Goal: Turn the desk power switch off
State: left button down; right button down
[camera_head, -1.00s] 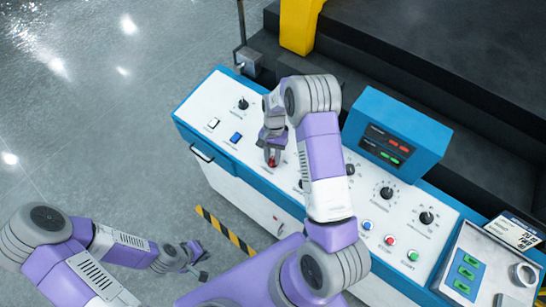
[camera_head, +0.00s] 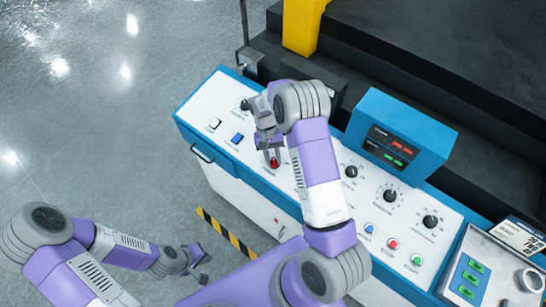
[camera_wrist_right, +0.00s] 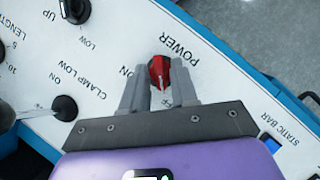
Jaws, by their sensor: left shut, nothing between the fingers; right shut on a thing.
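The desk power switch is a red knob (camera_head: 274,163) on the sloped white panel (camera_head: 212,105). In the right wrist view the red knob (camera_wrist_right: 158,72) is beside the printed word POWER, with an ON label to its left. A pale mark shows on its side toward my gripper; other lettering there is partly hidden. My right gripper (camera_head: 271,156) is shut on the red knob, its grey fingers on either side of it in the right wrist view (camera_wrist_right: 160,86). My left gripper (camera_head: 197,266) is shut and empty, away from the desk at the lower left.
A blue display box (camera_head: 400,140) stands on the desk's back edge. Black dials (camera_head: 390,196) and coloured buttons (camera_head: 393,244) lie to the right. In the wrist view a black knob (camera_wrist_right: 65,107) is left of my fingers. Open floor (camera_head: 80,130) lies to the left.

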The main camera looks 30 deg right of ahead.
jog(key=shift+s+a, duration=0.1)
jog(key=c, duration=1.2)
grip_release()
jog(key=v, duration=0.7)
jog(key=shift+r+b, duration=0.25)
jog(key=shift+b, duration=0.05)
